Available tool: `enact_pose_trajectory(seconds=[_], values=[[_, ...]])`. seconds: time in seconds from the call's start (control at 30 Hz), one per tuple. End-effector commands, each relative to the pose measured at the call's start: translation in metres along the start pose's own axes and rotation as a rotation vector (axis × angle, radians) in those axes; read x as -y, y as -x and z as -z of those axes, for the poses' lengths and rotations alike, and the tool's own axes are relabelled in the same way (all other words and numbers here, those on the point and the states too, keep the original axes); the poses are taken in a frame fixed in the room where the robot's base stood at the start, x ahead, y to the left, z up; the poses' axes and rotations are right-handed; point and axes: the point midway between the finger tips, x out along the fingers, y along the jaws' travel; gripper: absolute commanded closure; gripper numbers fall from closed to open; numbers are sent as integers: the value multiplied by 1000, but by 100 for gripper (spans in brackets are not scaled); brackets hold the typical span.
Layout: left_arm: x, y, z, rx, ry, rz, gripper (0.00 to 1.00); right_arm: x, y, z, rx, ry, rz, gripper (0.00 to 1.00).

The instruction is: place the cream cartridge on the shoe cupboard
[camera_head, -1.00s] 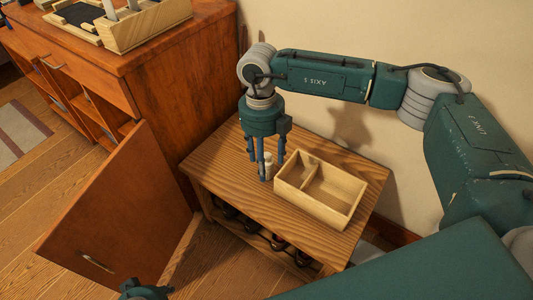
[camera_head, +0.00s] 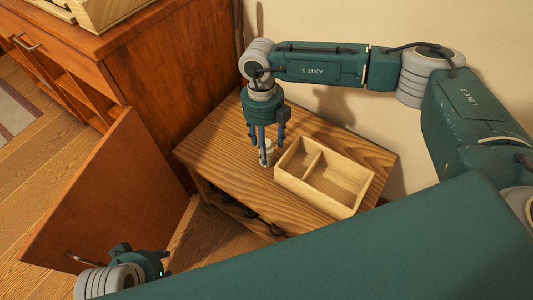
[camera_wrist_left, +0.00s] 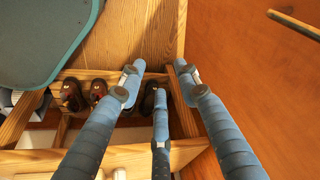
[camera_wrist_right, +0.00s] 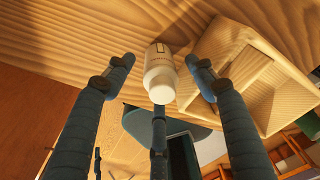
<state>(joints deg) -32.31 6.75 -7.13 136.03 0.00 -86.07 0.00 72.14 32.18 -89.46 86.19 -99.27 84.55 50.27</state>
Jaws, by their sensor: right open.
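The cream cartridge (camera_head: 268,146), a small whitish bottle, stands on the low wooden unit with shoes inside (camera_head: 225,150). It also shows in the right wrist view (camera_wrist_right: 160,72), between the fingers. My right gripper (camera_head: 266,158) points down over it, open, with its fingers around the cartridge; contact cannot be made out. My left gripper (camera_head: 150,262) is low at the bottom left, near the open cabinet door. In the left wrist view its fingers (camera_wrist_left: 158,66) are apart with nothing held. Which piece is the shoe cupboard is not marked.
A wooden box with two compartments (camera_head: 320,178) stands just right of the cartridge. A reddish-brown cabinet (camera_head: 170,75) with an open door (camera_head: 110,195) rises at the left, a wooden organizer (camera_head: 100,12) on top. Shoes (camera_wrist_left: 98,92) sit inside the low unit.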

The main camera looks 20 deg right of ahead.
Motion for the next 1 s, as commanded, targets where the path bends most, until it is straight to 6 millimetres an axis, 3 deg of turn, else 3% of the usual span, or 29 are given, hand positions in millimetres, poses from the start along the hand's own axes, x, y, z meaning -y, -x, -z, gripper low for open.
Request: enact_pose_trajectory(seconds=[0.03,0.2,0.47,0.7,0.77,1.0], values=[[0,4,0,-4,0,1,67,0,-11,1,-2,0,0,44],[1,18,0,-10,1,2,67,0,-28,0,-1,0,0,44],[1,20,0,-8,1,2,67,0,-30,0,0,0,0,44],[1,20,0,-8,1,2,67,0,-30,0,-1,-1,0,92],[1,20,0,-8,1,2,67,0,-29,0,0,-1,-1,99],[1,20,0,-8,1,2,67,0,-28,0,0,-1,-1,100]])
